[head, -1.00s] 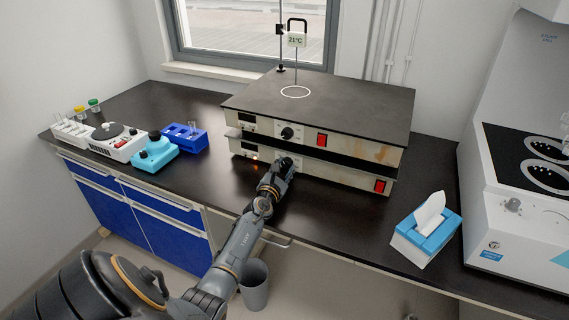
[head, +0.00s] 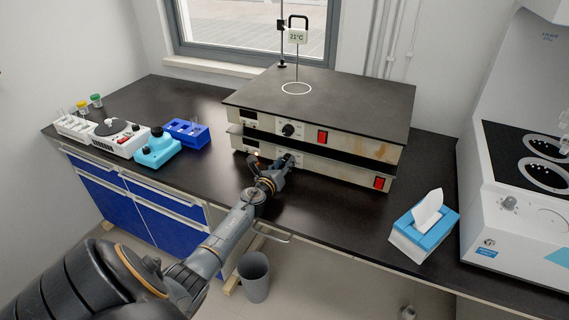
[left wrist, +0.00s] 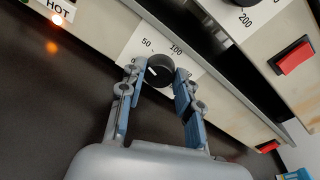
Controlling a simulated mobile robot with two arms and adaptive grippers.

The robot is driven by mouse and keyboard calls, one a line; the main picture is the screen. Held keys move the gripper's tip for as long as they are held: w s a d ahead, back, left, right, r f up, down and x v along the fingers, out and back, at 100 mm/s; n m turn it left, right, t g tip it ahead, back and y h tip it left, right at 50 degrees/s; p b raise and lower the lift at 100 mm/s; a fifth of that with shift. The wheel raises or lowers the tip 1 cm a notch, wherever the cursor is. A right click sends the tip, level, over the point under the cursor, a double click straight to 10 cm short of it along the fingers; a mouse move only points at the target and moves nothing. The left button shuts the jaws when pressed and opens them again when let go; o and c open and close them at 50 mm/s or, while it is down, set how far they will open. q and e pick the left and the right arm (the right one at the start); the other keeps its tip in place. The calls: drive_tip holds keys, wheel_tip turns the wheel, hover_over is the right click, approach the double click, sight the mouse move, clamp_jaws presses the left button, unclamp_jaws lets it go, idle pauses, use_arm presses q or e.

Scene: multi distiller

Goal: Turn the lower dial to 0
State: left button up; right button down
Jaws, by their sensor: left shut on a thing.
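The lower dial (left wrist: 160,70) is a black knob on a white scale plate, where 50 and 100 can be read in the left wrist view. A small pale mark shows near its left side. My left gripper (left wrist: 160,78) is shut on this dial, one finger on each side. In the head view, my left gripper (head: 288,161) is at the front of the lower hot plate unit (head: 335,172) and hides most of the dial. My right gripper is not in view.
The upper unit (head: 362,146) sits directly above, with its own dial (head: 288,130) and red switch (head: 322,137). An orange light (left wrist: 54,19) glows by the HOT label. A blue tissue box (head: 425,229) stands right, and blue lab equipment (head: 157,150) left.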

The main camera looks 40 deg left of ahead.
use_arm(q)
drive_tip(key=n, duration=0.4)
drive_tip(key=shift+a+f+h, duration=0.1)
drive_tip(key=shift+a+h, duration=0.05)
drive_tip(key=shift+h, duration=0.15)
drive_tip(key=shift+n+t+h+b, duration=0.3)
drive_tip(key=shift+n+h+b, duration=0.15)
drive_tip(key=shift+n, duration=1.35)
drive_tip(key=o, duration=1.1)
drive_tip(key=shift+o, duration=0.2)
drive_tip(key=shift+s, duration=0.15)
drive_tip(key=v, duration=1.1)
drive_tip(key=shift+s, duration=0.4)
